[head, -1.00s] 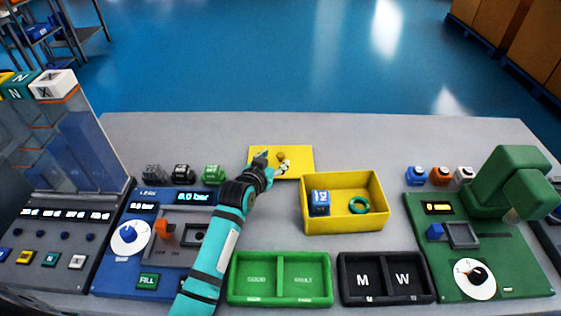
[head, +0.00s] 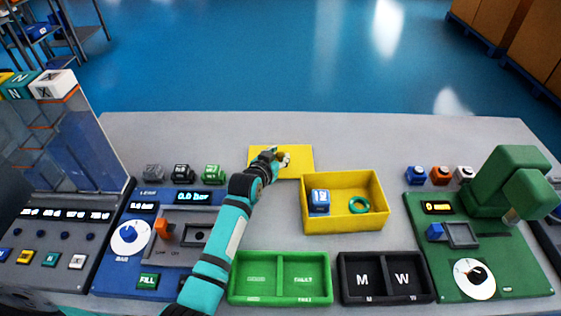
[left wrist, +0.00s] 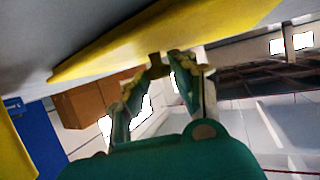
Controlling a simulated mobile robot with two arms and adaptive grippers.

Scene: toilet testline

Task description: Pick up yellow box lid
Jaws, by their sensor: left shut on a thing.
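The yellow box lid (head: 299,166) lies flat at the back of the grey table in the head view, with a small knob on it. My left gripper (head: 281,157) is over the lid, shut on its knob, which the fingers partly hide. In the left wrist view the yellow lid (left wrist: 170,35) spans the top of the picture, and the fingers of my left gripper (left wrist: 160,66) meet at the brown knob. The open yellow box (head: 345,221) stands in front and to the right, holding a blue block (head: 319,201) and a green ring (head: 359,204). My right gripper is out of view.
A green two-part tray (head: 280,298) and a black two-part tray (head: 387,295) stand at the front. A blue panel (head: 115,285) is left of my arm, and a green machine (head: 505,260) is at the right. The table behind the lid is clear.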

